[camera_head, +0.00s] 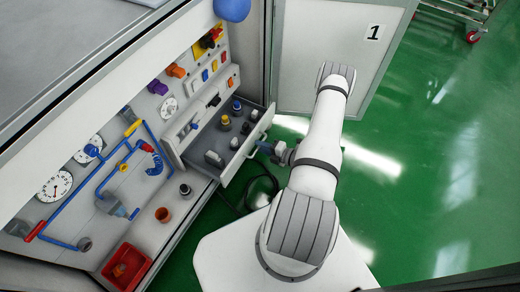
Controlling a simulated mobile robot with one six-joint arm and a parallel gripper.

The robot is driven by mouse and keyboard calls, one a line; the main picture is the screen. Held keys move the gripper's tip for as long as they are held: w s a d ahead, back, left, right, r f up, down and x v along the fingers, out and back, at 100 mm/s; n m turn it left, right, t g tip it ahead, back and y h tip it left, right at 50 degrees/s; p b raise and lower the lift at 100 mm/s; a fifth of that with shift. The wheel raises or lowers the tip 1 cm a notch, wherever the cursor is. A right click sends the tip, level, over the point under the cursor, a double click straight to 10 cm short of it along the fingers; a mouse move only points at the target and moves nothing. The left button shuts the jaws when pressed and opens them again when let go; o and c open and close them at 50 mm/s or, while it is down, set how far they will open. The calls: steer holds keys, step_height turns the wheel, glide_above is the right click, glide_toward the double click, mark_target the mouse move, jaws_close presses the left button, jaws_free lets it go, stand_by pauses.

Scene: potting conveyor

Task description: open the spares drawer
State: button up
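The spares drawer (243,156) is a light box with a grey inside, and it stands pulled out from the lower part of the panel unit. Several knobs and fittings show in it, among them a yellow-topped one (225,120) and blue-topped ones. My gripper (264,147) is at the outer side of the drawer's front, by its handle. The fingers are small and dark blue here, so I cannot tell whether they are shut on the handle or only beside it.
A white panel (75,170) with gauges, blue pipes and coloured switches is on the left. A door marked 1 (320,60) stands behind my arm. Green floor (440,170) is clear on the right.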

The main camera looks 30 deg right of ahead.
steer(key=shift+o, duration=0.3)
steer(key=shift+a, duration=0.1)
steer(key=p+v, duration=0.2)
steer(key=v, duration=0.5)
steer(key=shift+s+d, duration=0.25)
steer(key=shift+s, duration=0.1)
